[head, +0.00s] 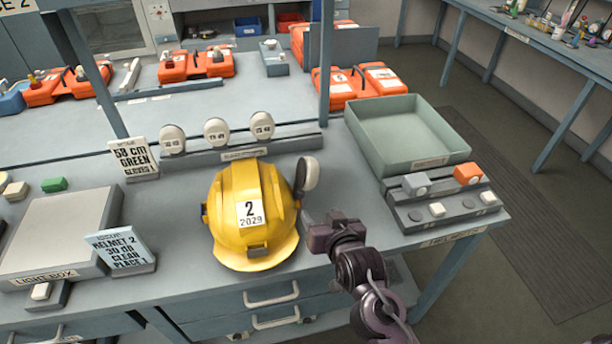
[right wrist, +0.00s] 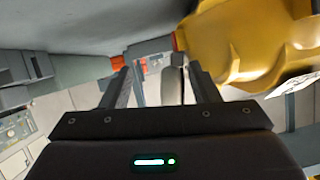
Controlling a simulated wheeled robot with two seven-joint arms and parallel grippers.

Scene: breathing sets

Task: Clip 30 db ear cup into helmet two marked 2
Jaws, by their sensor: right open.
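The yellow helmet (head: 228,215) marked 2 sits on the table near its front edge. A pale ear cup (head: 311,173) on a dark arm is at the helmet's right side; I cannot tell whether it is fully seated. My right gripper (head: 314,230) is open, just right of the helmet and below that ear cup, apart from both. In the right wrist view the helmet (right wrist: 245,40) fills the upper right, beside the open fingers (right wrist: 162,88). Three pale ear cups (head: 216,130) stand in a grey rack (head: 240,154) behind the helmet; their small labels are not clearly readable.
A green-grey tray (head: 410,168) and a switch panel (head: 420,218) are at the right. Another card (head: 134,158) stands left of the rack.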

